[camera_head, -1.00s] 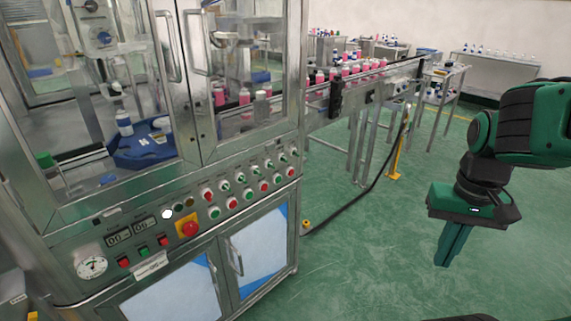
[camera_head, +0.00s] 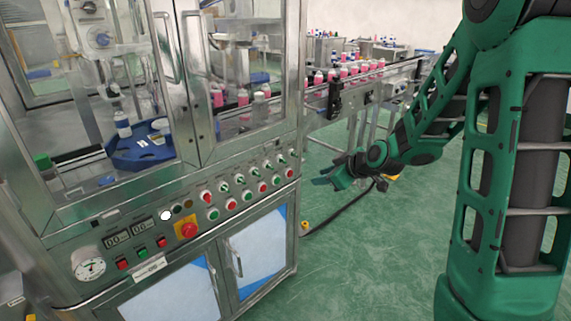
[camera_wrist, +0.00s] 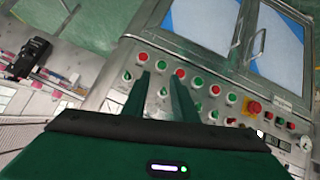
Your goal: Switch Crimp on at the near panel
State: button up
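The near panel (camera_head: 228,203) is the sloped metal front of the machine, with several green and red buttons and small switches in rows. It also shows in the wrist view (camera_wrist: 206,92). The labels are too small to read, so I cannot tell which control is Crimp. My gripper (camera_head: 323,177) is to the right of the panel's right end, apart from it, its fingers pointing left. In the wrist view my gripper (camera_wrist: 159,74) has two green fingers spread with a gap, nothing between them, and panel buttons show beyond the tips.
A red emergency knob (camera_head: 187,230) on a yellow plate, a gauge (camera_head: 89,268) and two displays are on the panel's left part. Glass doors with handles stand above. A conveyor (camera_head: 365,80) with pink bottles runs out behind my arm. Green floor is free at right.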

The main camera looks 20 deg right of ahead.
aim_at(283, 161)
jog(key=w+a+f+n+t, duration=0.1)
jog(key=w+a+f+t, duration=0.1)
jog(key=w, duration=0.7)
jog(key=w+a+f+n+t+y, duration=0.1)
jog(key=w+a, duration=0.3)
jog(key=w, duration=0.5)
jog(key=shift+a+f+t, duration=0.4)
jog(key=shift+f+t, duration=0.1)
jog(key=shift+f, duration=0.1)
jog(key=shift+w, duration=0.1)
jog(key=shift+c, duration=0.4)
grip_shut()
